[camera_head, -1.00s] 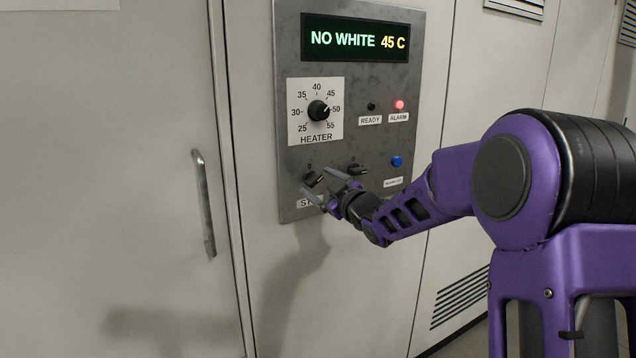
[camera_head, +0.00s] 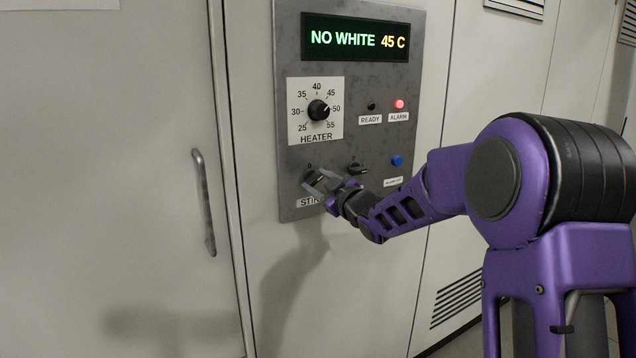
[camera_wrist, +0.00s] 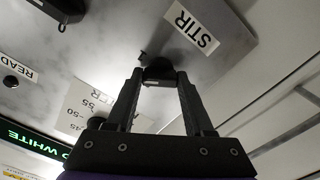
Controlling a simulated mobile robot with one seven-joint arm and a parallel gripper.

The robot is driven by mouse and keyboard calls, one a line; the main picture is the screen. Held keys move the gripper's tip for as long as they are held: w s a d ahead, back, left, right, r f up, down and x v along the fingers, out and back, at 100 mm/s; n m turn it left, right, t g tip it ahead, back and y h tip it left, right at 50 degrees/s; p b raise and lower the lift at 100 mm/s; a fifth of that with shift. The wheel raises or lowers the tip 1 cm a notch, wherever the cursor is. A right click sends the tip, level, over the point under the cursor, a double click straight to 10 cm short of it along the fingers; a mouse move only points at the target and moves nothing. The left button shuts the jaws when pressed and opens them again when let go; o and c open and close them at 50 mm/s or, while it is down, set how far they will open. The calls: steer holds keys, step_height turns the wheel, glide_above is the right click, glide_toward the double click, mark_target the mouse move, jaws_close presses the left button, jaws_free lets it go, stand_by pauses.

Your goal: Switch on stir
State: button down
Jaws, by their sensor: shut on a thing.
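The black stir knob (camera_head: 311,176) sits at the lower left of the grey control panel (camera_head: 350,108), with the STIR label (camera_head: 309,201) below it. My gripper (camera_head: 317,179) is at this knob, its fingers on either side of it. In the wrist view the stir knob (camera_wrist: 159,71) is between the two fingertips (camera_wrist: 160,78), and my gripper is shut on it. The STIR label (camera_wrist: 192,31) shows beside it there. The fingers partly cover the knob in the head view, so its exact setting is hard to tell.
A second black knob (camera_head: 357,168) is just right of my gripper, with a blue button (camera_head: 396,161) further right. The heater dial (camera_head: 318,110) is above. The display (camera_head: 356,39) reads NO WHITE 45 C, and the red alarm light (camera_head: 399,104) is lit. A door handle (camera_head: 204,203) is at left.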

steer(key=m+p, duration=0.1)
steer(key=m, duration=0.2)
steer(key=shift+m, duration=0.3)
steer(key=shift+m+p, duration=0.55)
steer(key=shift+m, duration=0.95)
steer(key=shift+c, duration=1.4)
jaws_free()
steer(key=v, duration=1.7)
steer(key=shift+s+d, duration=0.2)
